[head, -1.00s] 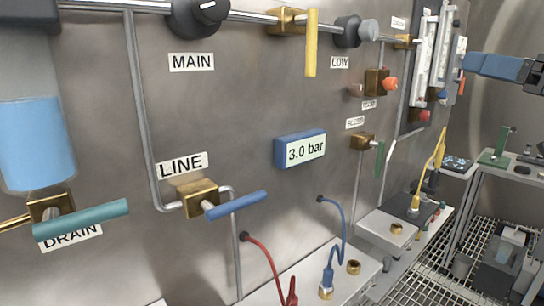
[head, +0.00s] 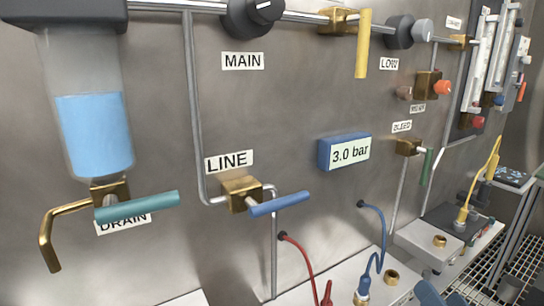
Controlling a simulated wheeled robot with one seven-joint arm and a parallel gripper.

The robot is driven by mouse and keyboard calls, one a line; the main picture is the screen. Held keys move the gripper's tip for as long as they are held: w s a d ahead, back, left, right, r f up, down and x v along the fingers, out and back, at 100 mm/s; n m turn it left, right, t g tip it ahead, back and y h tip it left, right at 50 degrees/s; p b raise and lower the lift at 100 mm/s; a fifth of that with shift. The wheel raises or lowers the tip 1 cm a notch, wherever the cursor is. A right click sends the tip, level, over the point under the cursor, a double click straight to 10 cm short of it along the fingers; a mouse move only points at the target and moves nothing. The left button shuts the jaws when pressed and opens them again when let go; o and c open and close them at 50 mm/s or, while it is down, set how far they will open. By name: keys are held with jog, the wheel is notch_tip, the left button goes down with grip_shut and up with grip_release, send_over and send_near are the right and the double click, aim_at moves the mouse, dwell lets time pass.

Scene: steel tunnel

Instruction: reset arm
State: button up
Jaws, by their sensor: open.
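My gripper does not show in the head view. A small blue-grey piece (head: 430,293) shows at the bottom edge, right of centre; it may be part of my arm, but I cannot tell. No fingertips and no held object are visible.
A steel wall panel carries the blue LINE handle (head: 280,203), teal DRAIN handle (head: 138,206), yellow handle (head: 362,44), green BLEED handle (head: 427,167) and a 3.0 bar display (head: 344,151). Red (head: 310,262) and blue (head: 378,235) hoses hang low. A shelf (head: 400,290) juts out below.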

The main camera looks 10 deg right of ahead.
jog(key=s+a+f+n+g, duration=0.1)
jog(key=s+a+f, duration=0.3)
jog(key=s, duration=0.3)
jog(key=s+a+f+n+g, duration=0.1)
jog(key=s+a+f, duration=0.2)
jog(key=s, duration=0.4)
jog(key=s+a+n+y, duration=0.1)
jog(key=s+n, duration=0.1)
jog(key=s, duration=0.4)
jog(key=s+a+r+n+y, duration=0.1)
jog(key=s+a+n, duration=0.1)
jog(key=s, duration=0.5)
jog(key=shift+s+n+g+y, duration=0.2)
jog(key=shift+n+g+y, duration=0.2)
jog(key=shift+n, duration=0.4)
